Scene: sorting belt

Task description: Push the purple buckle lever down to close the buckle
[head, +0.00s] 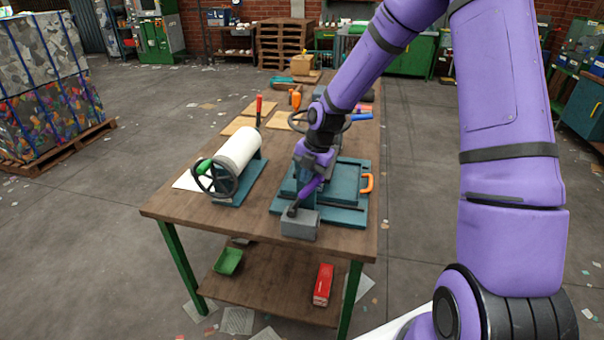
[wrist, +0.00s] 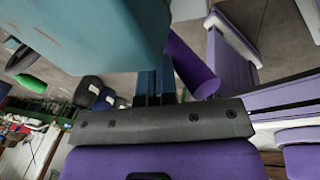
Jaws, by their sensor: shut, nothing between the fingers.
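The purple buckle lever (head: 309,187) stands tilted over a grey block (head: 299,226) at the near end of a teal fixture on the workbench. In the wrist view the lever (wrist: 192,66) is a purple rod just right of my fingers. My gripper (wrist: 156,84) is shut and empty, beside the lever; I cannot tell whether they touch. In the head view my purple gripper body (head: 317,158) is right above the lever, and the fingertips are hard to make out. A large teal block (wrist: 105,40) fills the upper left of the wrist view and hides part of the fingers.
The teal fixture (head: 349,216) has an orange handle (head: 367,183) on its right. A white roller (head: 238,148) with a handwheel and green knob stands to its left. Boards and tools lie farther back. The wooden bench (head: 180,206) is bare at its front left.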

